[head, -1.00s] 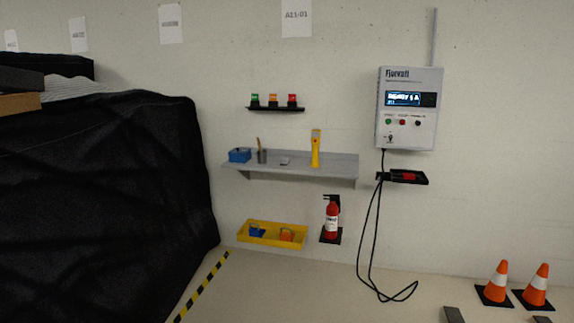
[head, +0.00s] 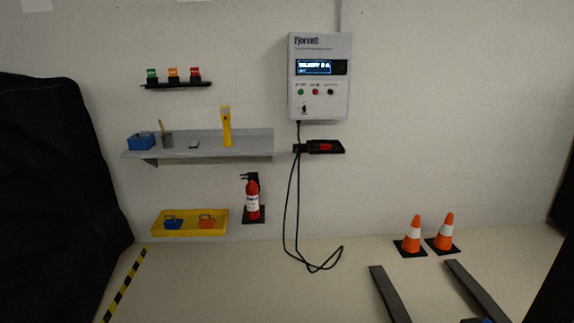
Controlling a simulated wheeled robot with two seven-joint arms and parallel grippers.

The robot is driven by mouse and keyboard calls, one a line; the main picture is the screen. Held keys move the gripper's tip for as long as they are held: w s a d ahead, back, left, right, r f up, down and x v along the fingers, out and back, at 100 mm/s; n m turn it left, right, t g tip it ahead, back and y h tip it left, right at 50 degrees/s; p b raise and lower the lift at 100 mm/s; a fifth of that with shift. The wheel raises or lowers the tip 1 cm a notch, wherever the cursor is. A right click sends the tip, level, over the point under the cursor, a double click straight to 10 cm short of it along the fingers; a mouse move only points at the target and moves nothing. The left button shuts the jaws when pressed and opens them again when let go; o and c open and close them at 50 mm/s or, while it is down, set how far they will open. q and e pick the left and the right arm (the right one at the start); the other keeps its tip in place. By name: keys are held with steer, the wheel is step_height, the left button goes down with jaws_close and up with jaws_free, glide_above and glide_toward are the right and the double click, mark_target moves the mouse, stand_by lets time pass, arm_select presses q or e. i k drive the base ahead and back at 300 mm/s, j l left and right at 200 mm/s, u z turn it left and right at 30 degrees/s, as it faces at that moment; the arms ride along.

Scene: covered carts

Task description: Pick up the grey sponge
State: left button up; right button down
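A small grey block (head: 194,145), which looks like the grey sponge, lies on the grey wall shelf (head: 250,145), but it is too small to tell its material. It sits right of a grey cup (head: 167,141) holding a brush-like stick, and left of a yellow upright tool (head: 227,127). Neither of my grippers shows in the head view.
A blue box (head: 141,142) stands at the shelf's left end. Below are a yellow tray (head: 158,229) and a fire extinguisher (head: 252,201). A cable hangs from the wall unit (head: 320,108). Two cones (head: 413,236) and dark floor bars (head: 388,292) are at right. A black-covered bulk (head: 50,200) fills the left.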

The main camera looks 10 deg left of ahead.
mark_target(194, 142)
steer(key=i+j+u, duration=0.35)
steer(key=i, duration=0.6)
steer(key=i+u, duration=0.35)
steer(key=i, duration=0.6)
steer(key=i+z, duration=0.1)
steer(key=i, duration=1.2)
steer(key=i+j, duration=0.2)
steer(key=i, duration=1.15)
steer(key=l+z, duration=0.05)
